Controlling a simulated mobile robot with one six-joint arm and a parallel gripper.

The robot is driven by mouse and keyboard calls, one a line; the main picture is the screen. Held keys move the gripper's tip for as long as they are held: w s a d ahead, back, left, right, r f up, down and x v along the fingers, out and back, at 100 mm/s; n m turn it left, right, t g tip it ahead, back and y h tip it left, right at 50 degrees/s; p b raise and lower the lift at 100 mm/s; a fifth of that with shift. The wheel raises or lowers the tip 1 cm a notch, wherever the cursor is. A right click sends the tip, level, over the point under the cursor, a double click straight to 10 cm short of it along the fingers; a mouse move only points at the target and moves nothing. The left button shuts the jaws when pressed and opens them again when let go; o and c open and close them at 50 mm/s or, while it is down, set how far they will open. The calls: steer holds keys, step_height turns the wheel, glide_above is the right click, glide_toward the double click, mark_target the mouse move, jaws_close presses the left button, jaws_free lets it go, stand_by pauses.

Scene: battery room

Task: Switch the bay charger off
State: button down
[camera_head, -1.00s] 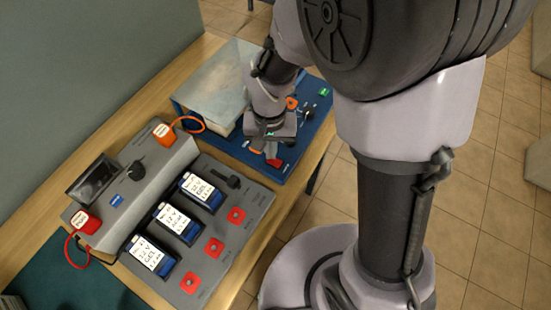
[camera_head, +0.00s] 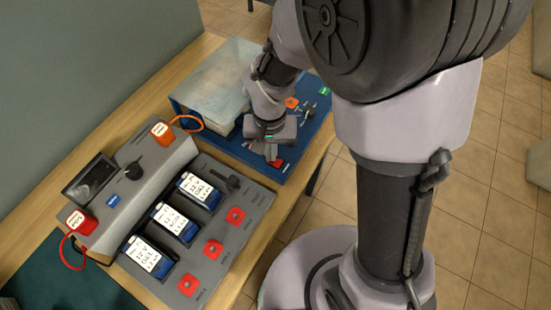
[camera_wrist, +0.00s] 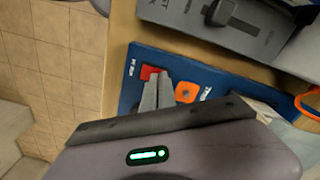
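The grey charger unit (camera_head: 160,178) stands on the bench, with a dark screen (camera_head: 90,180) and a black knob (camera_head: 133,171). My gripper (camera_head: 271,156) points down over the red switch. Its fingers are together, tips beside the switch; contact is unclear.
A clear-topped box (camera_head: 215,80) sits on the blue panel left of my gripper. Red (camera_head: 78,222) and orange (camera_head: 162,132) plugs with cables stand on the grey unit. A green mat (camera_head: 75,280) lies at lower left. Tiled floor (camera_head: 480,210) is right of the bench.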

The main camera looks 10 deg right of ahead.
step_height(320, 180, up, 7)
steer(key=p, duration=0.5)
steer(key=shift+p, duration=0.35)
